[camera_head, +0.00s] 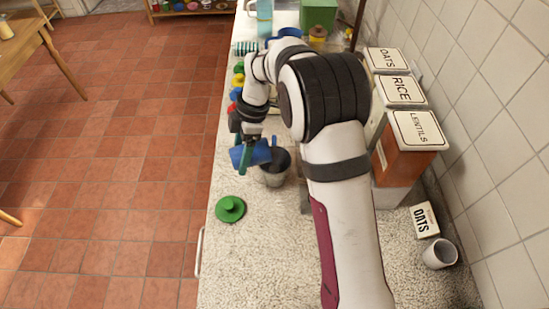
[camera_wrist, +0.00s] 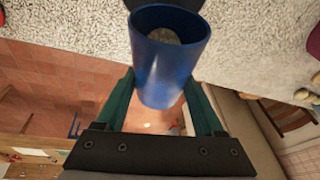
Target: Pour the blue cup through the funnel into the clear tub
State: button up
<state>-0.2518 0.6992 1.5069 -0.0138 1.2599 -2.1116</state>
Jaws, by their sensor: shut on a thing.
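The blue cup (camera_head: 260,152) is tilted over onto its side above the counter, its mouth end toward the funnel. My gripper (camera_head: 243,155) is shut on it; in the wrist view the green fingers (camera_wrist: 158,88) lie on either side of the cup (camera_wrist: 168,65). Some greyish contents show inside the cup there. A dark funnel (camera_head: 281,160) sits in the top of the tub (camera_head: 274,181), just right of the cup. The tub looks grey; its contents cannot be made out. Whether anything is flowing cannot be told.
A green lid (camera_head: 230,209) lies on the counter in front of the tub. Labelled canisters (camera_head: 418,130) stand along the right wall, with a small oats box (camera_head: 424,220) and a grey mug (camera_head: 439,254) nearer. Several colored items line the counter's left edge beyond my gripper.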

jog(key=shift+w+d+r+g+y, duration=0.1)
jog(key=shift+d+r+g+y, duration=0.2)
jog(key=shift+r+y, duration=0.45)
jog(key=shift+w+d+r+g+y, duration=0.15)
jog(key=shift+d+r+y, duration=0.25)
jog(key=shift+y, duration=0.65)
jog(key=shift+w+d+r+g+y+p, duration=0.15)
jog(key=shift+d+r+g+y, duration=0.3)
jog(key=shift+y, duration=0.5)
jog(key=shift+d+r+g+y+p, duration=0.2)
jog(key=shift+d+r+y, duration=0.25)
jog(key=shift+y, duration=0.5)
dwell(0.3)
jog(key=shift+f, duration=0.15)
